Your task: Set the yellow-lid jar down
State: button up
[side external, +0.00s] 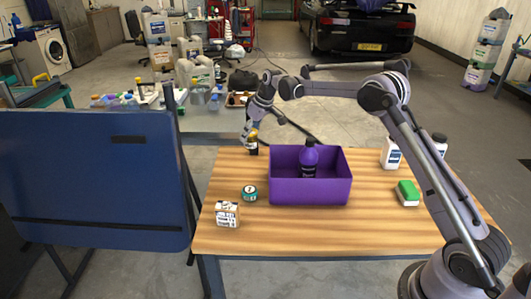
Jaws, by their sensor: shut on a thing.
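The yellow-lid jar (252,149) is a small dark jar near the back edge of the wooden table (310,230), behind and left of the purple bin. My gripper (251,137) comes down on it from above and is shut on it. The jar looks about upright. My fingers partly cover its top, and I cannot tell whether its base touches the table.
A purple bin (310,191) holding a purple bottle (309,160) stands mid-table. A teal tin (249,193) and a white box (227,214) are front left. The front middle is clear.

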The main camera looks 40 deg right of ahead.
notch_tip(320, 180, up, 3)
jog(key=shift+r, duration=0.2)
jog(key=s+a, duration=0.1)
jog(key=s, duration=2.7)
jog(key=shift+w+a+f, duration=0.9)
jog(key=shift+a+f, duration=0.8)
jog(key=shift+f, duration=1.05)
jog(key=shift+w+a+f, duration=0.85)
jog(key=shift+a+f, duration=0.9)
jog(key=shift+f, duration=0.95)
jog(key=shift+w+a+f, duration=0.9)
jog(key=shift+a+f, duration=0.8)
jog(key=shift+f, duration=1.05)
jog(key=shift+f, duration=0.1)
jog(key=o, duration=1)
jog(key=shift+o, duration=0.2)
